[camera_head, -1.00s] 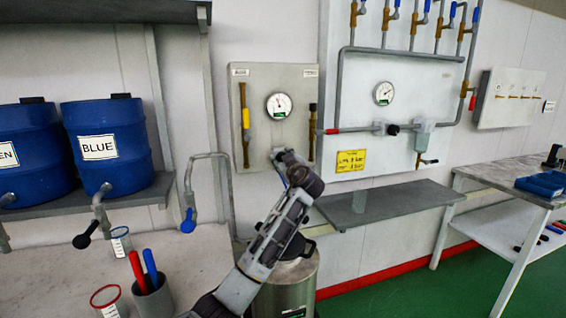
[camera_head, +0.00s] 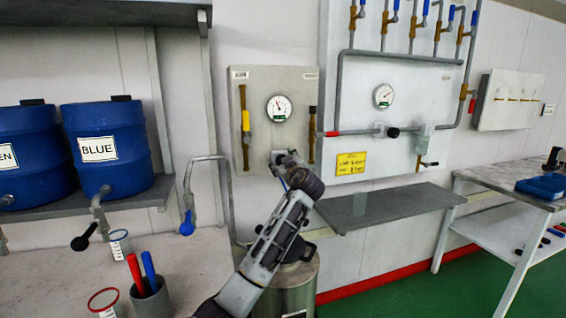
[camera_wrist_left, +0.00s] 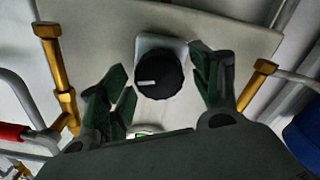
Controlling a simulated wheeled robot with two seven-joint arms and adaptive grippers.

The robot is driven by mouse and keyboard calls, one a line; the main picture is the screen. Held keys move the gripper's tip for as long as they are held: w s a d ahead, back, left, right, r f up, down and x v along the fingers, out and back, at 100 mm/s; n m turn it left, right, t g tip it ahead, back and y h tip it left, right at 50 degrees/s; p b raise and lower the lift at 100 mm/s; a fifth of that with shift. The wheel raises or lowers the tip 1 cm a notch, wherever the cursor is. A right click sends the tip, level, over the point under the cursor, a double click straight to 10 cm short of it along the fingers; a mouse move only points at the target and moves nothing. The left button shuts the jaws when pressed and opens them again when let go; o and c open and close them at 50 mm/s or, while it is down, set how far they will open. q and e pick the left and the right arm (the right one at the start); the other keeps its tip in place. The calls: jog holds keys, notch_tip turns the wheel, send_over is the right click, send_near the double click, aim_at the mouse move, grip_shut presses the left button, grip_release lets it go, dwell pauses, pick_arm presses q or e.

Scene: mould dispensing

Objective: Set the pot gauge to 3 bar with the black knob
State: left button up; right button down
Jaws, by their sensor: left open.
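The black knob (camera_wrist_left: 159,76) shows in the left wrist view with a white pointer mark toward its left side; it sits on a pale square plate on the panel. My left gripper (camera_wrist_left: 160,72) is open, with one green-dark finger on each side of the knob; I cannot tell whether they touch it. In the head view my left gripper (camera_head: 284,157) is at the panel, below the round white gauge (camera_head: 279,107), and hides the knob. The gauge needle is too small to read exactly. The steel pot (camera_head: 285,298) stands below, partly behind my arm.
The grey panel (camera_head: 262,80) has brass pipes on both sides, one with a yellow handle (camera_head: 246,120). A second gauge (camera_head: 383,95) is on the white board to the right. Blue barrels (camera_head: 105,170) and a pen cup (camera_head: 152,300) are at left. A grey shelf (camera_head: 390,205) juts out at right.

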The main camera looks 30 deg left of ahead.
pick_arm(q)
jog(key=shift+s+d, duration=0.1)
jog(key=shift+d, duration=0.05)
jog(key=v, duration=1.1)
jog(key=shift+s+d, duration=0.2)
jog(key=shift+d, duration=0.1)
jog(key=shift+m, duration=0.3)
dwell(0.3)
